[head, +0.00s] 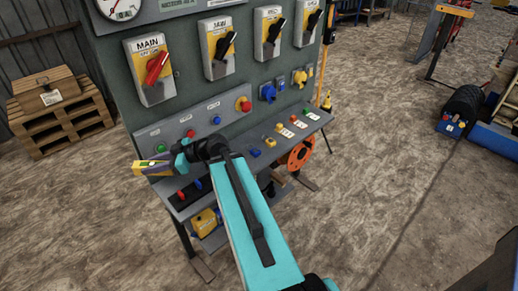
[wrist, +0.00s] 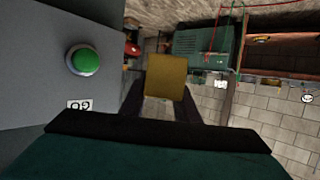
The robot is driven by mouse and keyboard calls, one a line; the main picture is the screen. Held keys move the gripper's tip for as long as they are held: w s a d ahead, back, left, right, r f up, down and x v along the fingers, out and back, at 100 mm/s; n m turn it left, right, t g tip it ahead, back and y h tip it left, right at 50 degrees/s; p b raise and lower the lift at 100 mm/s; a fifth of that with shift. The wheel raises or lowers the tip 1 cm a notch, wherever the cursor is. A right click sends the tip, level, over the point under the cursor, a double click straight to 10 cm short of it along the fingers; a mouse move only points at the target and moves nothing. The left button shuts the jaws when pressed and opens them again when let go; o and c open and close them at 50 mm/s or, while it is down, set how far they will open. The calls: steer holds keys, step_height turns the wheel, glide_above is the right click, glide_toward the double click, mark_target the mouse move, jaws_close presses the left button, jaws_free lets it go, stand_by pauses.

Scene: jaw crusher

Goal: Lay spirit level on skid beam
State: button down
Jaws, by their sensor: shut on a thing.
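My gripper (wrist: 166,92) is shut on a yellow block-shaped thing, which I take to be the spirit level (wrist: 166,77). In the wrist view it shows end-on between the two dark fingers. In the head view the level (head: 150,167) sticks out to the left of my gripper, in front of the control panel's lower left corner. It shows yellow with a greenish patch on top. It is held in the air. I cannot make out the skid beam with certainty; a reddish-brown beam (wrist: 285,58) shows at the right of the wrist view.
The control panel (head: 184,92) with switches and a button shelf stands close to my gripper. A green button (wrist: 82,61) is near in the wrist view. A green machine (wrist: 203,48) stands farther off. A pallet stack (head: 62,118) is at left.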

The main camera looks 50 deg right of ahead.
steer(key=s+d+f+m+t+h, duration=0.1)
steer(key=d+f, duration=0.1)
steer(key=d, duration=0.4)
steer(key=s+d+f+m+t+h+b, duration=0.1)
steer(key=s+d+f+m+h, duration=0.1)
steer(key=d, duration=0.5)
steer(key=s+d+f+m+t+h+b, duration=0.1)
steer(key=d+f+h, duration=0.1)
steer(key=d, duration=0.5)
steer(key=shift+s+d+m, duration=0.15)
steer(key=shift+s+m, duration=0.15)
steer(key=shift+m, duration=0.1)
steer(key=s+d+f+m+h+b, duration=0.1)
steer(key=s+d+f+m+h, duration=0.1)
steer(key=s+d, duration=0.3)
steer(key=s+d+f+m+t+h+b, duration=0.1)
steer(key=s+d, duration=0.5)
steer(key=d, duration=0.6)
step_height(320, 180, down, 3)
steer(key=m+h, duration=0.1)
steer(key=h, duration=0.1)
steer(key=shift+d+m+h, duration=0.15)
steer(key=shift+m+h, duration=0.25)
steer(key=shift+d+f+b, duration=0.1)
steer(key=shift+b, duration=0.35)
